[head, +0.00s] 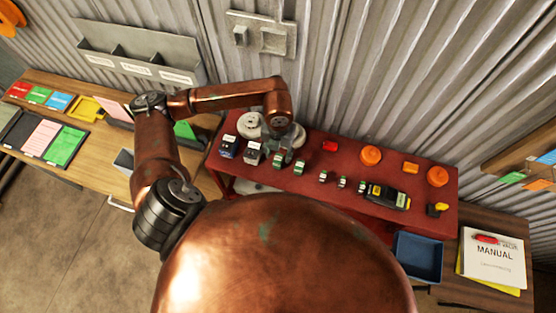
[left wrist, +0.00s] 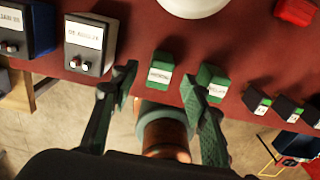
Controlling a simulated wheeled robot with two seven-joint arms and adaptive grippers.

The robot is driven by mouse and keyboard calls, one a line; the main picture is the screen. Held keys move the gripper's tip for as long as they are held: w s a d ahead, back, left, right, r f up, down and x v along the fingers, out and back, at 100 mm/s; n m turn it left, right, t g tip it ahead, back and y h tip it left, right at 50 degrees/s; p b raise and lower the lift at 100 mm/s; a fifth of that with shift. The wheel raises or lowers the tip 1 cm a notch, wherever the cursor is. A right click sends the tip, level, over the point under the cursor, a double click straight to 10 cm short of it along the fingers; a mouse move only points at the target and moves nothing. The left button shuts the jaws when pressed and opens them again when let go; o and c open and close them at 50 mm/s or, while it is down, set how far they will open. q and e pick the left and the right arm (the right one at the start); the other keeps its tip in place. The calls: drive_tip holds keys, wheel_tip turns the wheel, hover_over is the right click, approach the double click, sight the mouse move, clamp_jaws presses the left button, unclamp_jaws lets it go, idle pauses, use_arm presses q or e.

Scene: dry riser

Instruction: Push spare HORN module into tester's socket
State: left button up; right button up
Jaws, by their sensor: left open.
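My left gripper (head: 284,152) is over the left part of the red table. In the left wrist view its two fingers (left wrist: 158,84) are apart with nothing held between them. A green block with a white label (left wrist: 160,72) lies ahead between the fingertips. A second green block (left wrist: 213,78) is partly behind the right finger. Their labels are too small to read surely, so I cannot tell which is the spare HORN module. I cannot tell which item is the tester; no socket is clear.
The red table (head: 440,172) also bears several small green-and-dark modules (head: 342,182), a black-and-yellow device (head: 387,196) and orange round items (head: 371,156). A corrugated wall (head: 400,70) rises behind. A blue tray (head: 417,258) is at the front right.

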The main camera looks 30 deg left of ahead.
sight(278, 158)
use_arm(q)
drive_tip(key=shift+f, duration=1.5)
clamp_jaws()
